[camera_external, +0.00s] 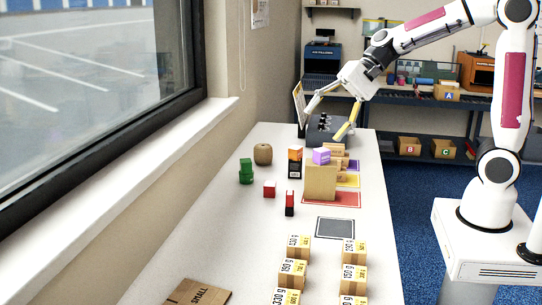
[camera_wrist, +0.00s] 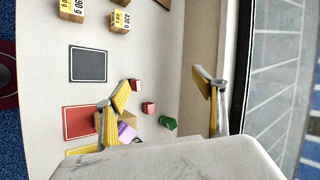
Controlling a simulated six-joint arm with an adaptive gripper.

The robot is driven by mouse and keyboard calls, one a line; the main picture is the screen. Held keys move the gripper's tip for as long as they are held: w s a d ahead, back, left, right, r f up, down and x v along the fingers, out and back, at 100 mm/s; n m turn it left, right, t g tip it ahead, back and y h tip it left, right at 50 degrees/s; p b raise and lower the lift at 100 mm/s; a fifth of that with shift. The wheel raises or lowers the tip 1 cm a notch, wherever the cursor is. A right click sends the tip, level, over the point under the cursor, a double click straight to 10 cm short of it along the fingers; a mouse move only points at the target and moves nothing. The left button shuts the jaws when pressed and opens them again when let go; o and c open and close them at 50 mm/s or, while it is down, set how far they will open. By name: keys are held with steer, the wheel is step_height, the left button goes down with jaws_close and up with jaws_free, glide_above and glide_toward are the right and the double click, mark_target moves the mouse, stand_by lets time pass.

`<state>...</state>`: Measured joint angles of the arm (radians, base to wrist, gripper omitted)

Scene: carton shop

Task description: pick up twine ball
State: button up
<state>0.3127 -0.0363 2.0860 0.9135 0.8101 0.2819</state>
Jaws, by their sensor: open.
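The twine ball (camera_external: 263,154) is a round tan ball on the white table, near its left edge by the window wall, in the external view. My gripper (camera_external: 325,122) is open and empty, above the far end of the table, beyond and to the right of the ball. Its spread yellow-padded fingers (camera_wrist: 163,92) also show in the wrist view.
Red blocks (camera_external: 269,189) and an orange-and-black stack (camera_external: 295,163) stand near the ball. A tan carton (camera_external: 321,183) and a purple block (camera_external: 321,156) are by the red mat (camera_external: 345,199). Numbered boxes (camera_external: 292,273) stand in front. The table's left middle is clear.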

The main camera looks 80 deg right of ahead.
steer(key=w+d+f+m+t, duration=0.2)
steer(key=w+d+m, duration=0.45)
steer(key=w, duration=0.25)
steer(key=m+t+h, duration=0.4)
steer(key=m+h, duration=0.2)
steer(key=m, duration=1)
glide_above(271, 149)
steer(key=s, duration=0.1)
step_height(271, 149, down, 16)
steer(key=shift+s+d+r, duration=0.15)
steer(key=shift+s+d, duration=0.05)
steer(key=shift+d, duration=0.1)
steer(key=shift+f, duration=2.9)
steer(key=shift+f, duration=0.15)
